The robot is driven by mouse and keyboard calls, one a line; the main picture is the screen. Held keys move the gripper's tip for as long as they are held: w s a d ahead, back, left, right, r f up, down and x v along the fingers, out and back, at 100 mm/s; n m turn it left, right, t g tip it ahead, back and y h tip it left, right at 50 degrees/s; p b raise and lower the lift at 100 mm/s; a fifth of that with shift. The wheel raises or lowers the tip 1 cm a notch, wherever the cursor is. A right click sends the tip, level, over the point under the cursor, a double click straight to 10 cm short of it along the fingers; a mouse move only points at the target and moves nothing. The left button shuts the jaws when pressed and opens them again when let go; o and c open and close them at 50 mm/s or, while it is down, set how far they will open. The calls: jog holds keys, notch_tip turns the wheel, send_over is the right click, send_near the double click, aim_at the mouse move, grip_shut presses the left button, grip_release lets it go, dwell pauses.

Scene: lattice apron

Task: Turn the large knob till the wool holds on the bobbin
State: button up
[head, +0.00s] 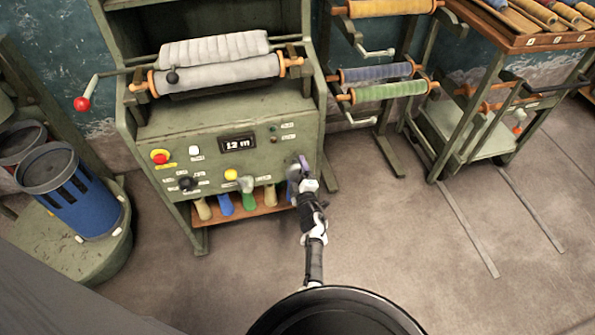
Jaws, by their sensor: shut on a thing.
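The green winding machine (228,125) stands in the upper left middle. A bobbin (225,74) wound with pale grey wool lies across its top between wooden ends, below a second pale roll (215,48). The display (238,144) reads what looks like 12 m. My gripper (298,178) is at the right end of the front panel, shut on a rounded grey-blue part there, which appears to be the large knob (291,185). My gripper hides most of it, so its setting cannot be read.
A red stop button (160,157), a black dial (187,183) and a yellow button (231,174) are on the panel. A red-knobbed crank (82,103) sticks out left. A blue bin (72,195) stands left; a cart (470,125) stands right. The floor between is clear.

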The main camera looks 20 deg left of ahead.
jog(key=o, duration=1)
jog(key=shift+s, duration=0.1)
jog(key=p+v, duration=0.1)
jog(key=v, duration=1.2)
jog(key=shift+s+d, duration=0.25)
